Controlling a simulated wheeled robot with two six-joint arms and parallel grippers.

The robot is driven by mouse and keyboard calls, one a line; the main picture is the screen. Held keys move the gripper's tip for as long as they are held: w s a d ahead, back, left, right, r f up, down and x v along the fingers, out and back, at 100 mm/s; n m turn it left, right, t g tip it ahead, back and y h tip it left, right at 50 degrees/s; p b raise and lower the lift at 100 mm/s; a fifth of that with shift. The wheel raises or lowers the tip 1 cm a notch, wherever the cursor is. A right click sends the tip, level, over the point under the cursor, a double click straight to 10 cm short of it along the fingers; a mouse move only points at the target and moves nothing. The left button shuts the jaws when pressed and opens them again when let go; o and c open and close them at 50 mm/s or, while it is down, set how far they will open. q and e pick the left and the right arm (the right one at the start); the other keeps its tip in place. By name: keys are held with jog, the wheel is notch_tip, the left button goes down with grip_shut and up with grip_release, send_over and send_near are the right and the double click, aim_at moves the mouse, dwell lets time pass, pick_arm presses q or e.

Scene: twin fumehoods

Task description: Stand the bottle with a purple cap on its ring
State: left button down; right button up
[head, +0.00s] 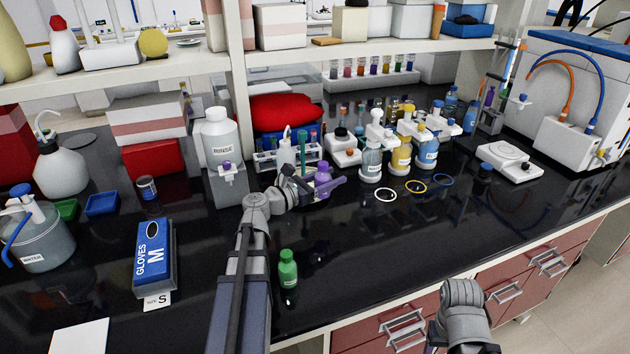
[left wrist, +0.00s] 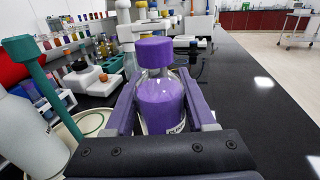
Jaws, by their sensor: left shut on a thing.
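The purple-capped bottle (head: 323,174) is a clear bottle with purple contents, near the middle of the counter. In the left wrist view the bottle (left wrist: 160,98) stands upright between the purple fingers. My left gripper (head: 322,187) is shut on its body. I cannot tell whether its base touches the counter. I make out no purple ring. My right arm shows at the lower right; its fingers are out of view.
Clear, yellow (head: 401,157) and blue (head: 427,153) bottles stand behind the rings. A test-tube rack (head: 266,160) is behind my left gripper. A green bottle (head: 288,270) stands near the front edge. The counter front right of it is clear.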

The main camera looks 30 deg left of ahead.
pick_arm(q)
jog(key=shift+w+a+f+b, duration=0.4)
jog(key=shift+w+a, duration=0.75)
jog(key=shift+a, duration=0.2)
jog(key=shift+w+a+f+b, duration=0.4)
jog(key=shift+w+a, duration=0.8)
jog(key=shift+a, duration=0.15)
jog(key=shift+w+a+f+b, duration=0.4)
jog(key=shift+w+a, duration=0.75)
jog(key=shift+a, duration=0.2)
notch_tip(320, 180, down, 5)
jog(key=b, duration=0.5)
jog(key=shift+r, duration=0.1)
jog(key=shift+r, duration=0.1)
